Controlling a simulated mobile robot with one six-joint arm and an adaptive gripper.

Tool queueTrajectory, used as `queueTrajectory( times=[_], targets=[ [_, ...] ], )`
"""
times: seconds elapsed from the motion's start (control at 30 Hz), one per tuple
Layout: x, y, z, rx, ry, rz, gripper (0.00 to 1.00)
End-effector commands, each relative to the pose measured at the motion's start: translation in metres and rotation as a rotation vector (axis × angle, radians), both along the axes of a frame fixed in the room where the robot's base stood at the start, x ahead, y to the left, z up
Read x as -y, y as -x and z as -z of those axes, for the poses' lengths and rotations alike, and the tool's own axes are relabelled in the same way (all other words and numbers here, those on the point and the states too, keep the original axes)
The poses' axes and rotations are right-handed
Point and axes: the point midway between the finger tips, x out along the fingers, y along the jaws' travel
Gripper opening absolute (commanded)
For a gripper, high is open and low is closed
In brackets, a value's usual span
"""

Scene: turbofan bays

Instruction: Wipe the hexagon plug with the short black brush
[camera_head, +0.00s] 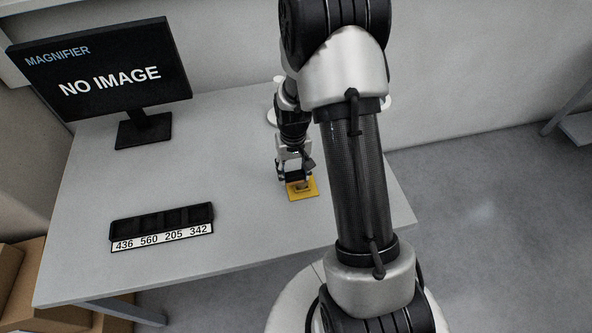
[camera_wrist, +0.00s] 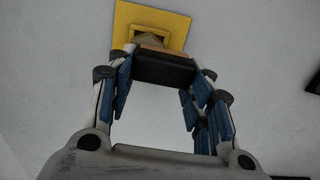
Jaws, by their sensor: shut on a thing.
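My gripper (camera_head: 293,177) is over the yellow plate (camera_head: 310,194) on the table. In the wrist view my gripper (camera_wrist: 163,85) is shut on a short black block with a tan-brown edge, which looks like the short black brush (camera_wrist: 165,70). The brush lies across between the two fingers. The yellow plate (camera_wrist: 177,24) is just beyond it, with a raised frame around a small greyish-brown part in its middle. The brush overlaps the near side of this frame; I cannot tell whether they touch. I cannot make out a hexagon plug for sure; it may be hidden by the brush.
A black tray (camera_head: 160,221) with several compartments and a number strip stands at the table's front left. A monitor (camera_head: 105,75) reading NO IMAGE stands at the back left. The table (camera_head: 220,200) is clear between tray and plate. Cardboard boxes (camera_head: 20,285) are at lower left.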

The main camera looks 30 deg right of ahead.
Motion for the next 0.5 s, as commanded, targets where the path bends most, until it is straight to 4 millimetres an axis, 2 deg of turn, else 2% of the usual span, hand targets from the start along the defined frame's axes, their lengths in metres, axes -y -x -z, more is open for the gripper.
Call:
queueTrajectory(
  times=[0.13,0.2,0.5],
  targets=[
    [-0.002,-0.002,-0.006,-0.001,0.0,0.0,0.25],
    [-0.002,-0.004,-0.025,0.006,0.002,-0.001,0.25],
    [-0.004,-0.007,-0.05,0.001,0.0,-0.003,0.25]
  ],
)
